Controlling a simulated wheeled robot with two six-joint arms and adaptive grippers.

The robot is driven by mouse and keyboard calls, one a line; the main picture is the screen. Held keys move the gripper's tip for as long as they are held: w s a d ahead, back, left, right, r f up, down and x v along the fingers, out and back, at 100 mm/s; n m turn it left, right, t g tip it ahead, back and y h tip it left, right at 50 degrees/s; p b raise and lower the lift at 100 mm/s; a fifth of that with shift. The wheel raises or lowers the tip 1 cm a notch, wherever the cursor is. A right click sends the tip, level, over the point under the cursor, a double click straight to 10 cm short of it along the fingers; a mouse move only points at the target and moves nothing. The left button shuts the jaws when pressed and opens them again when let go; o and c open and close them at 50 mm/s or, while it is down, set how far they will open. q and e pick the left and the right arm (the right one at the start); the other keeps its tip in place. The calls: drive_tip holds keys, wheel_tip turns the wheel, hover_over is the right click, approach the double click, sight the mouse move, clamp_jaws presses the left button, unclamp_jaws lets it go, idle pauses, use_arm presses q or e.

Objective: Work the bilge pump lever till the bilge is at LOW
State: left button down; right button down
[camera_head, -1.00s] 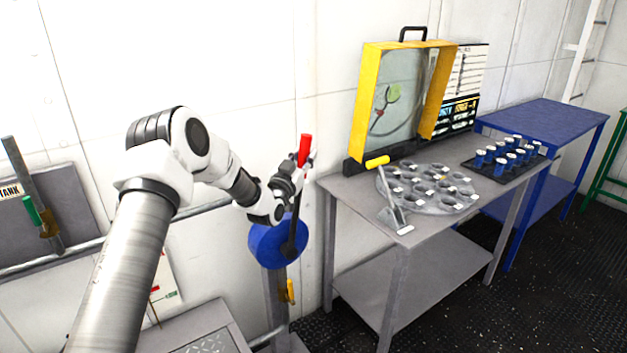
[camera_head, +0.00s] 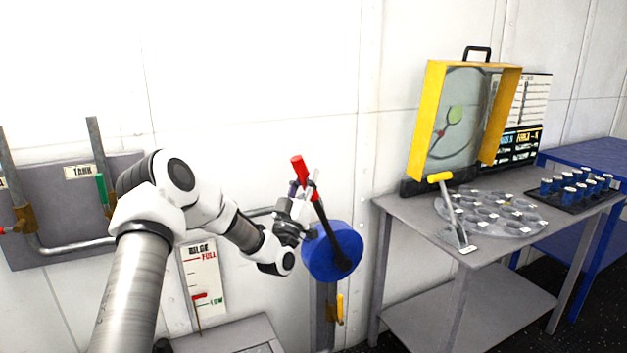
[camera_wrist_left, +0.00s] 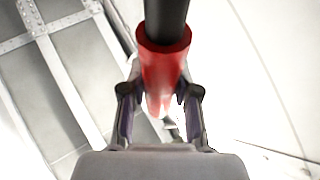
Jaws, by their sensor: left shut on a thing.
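The bilge pump is a blue drum (camera_head: 345,252) on a grey post by the wall. Its black lever leans up and left, with a red grip (camera_head: 299,168) at the top. My left gripper (camera_head: 306,190) is shut on the lever at its grip. In the left wrist view the red grip (camera_wrist_left: 162,75) sits between the two fingers, with the black shaft above it. The bilge gauge (camera_head: 205,268) is a white board marked FULL high and LOW near the bottom. Its red pointer (camera_head: 199,296) stands close to LOW, slightly above it. My right gripper is out of view.
A grey table (camera_head: 405,208) at right holds a yellow-framed case (camera_head: 429,120), a round plate of cups (camera_head: 490,213) and a yellow-handled tool (camera_head: 452,205). A blue table (camera_head: 590,150) stands beyond. Pipes and a TANK panel (camera_head: 60,230) are at left.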

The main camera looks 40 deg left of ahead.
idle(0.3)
use_arm(q)
drive_tip(key=c, duration=0.8)
unclamp_jaws()
drive_tip(key=shift+s+f, duration=0.1)
drive_tip(key=v, duration=1.2)
